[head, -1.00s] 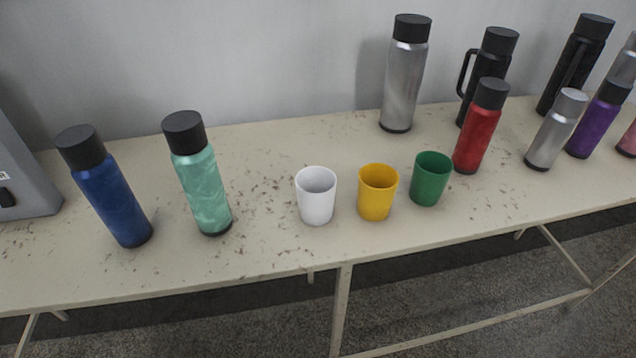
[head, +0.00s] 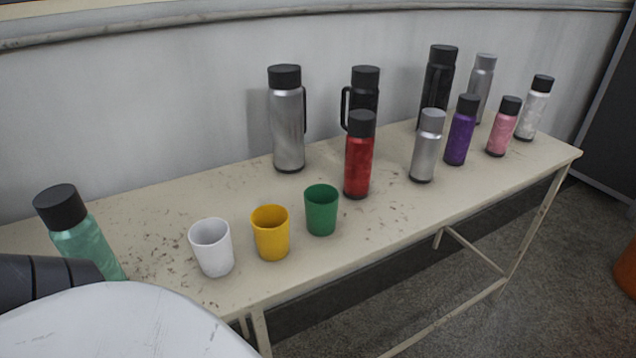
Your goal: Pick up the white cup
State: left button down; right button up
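The white cup (head: 212,248) stands upright and empty on the beige table, near its front edge, left of the middle in the head view. A yellow cup (head: 271,233) stands close to its right, with a small gap. Part of my own arm fills the lower left corner, in front of the table and left of the white cup. Neither gripper shows in the head view.
A green cup (head: 321,210) stands right of the yellow one. A teal bottle (head: 88,245) stands left of the white cup, partly hidden. Several bottles, including a red one (head: 358,158), stand behind and right on the table (head: 420,205). A wall rises behind.

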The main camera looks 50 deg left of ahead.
aim_at(209, 238)
jog(key=z, duration=1.1)
jog(key=k, duration=1.1)
jog(key=u, duration=0.65)
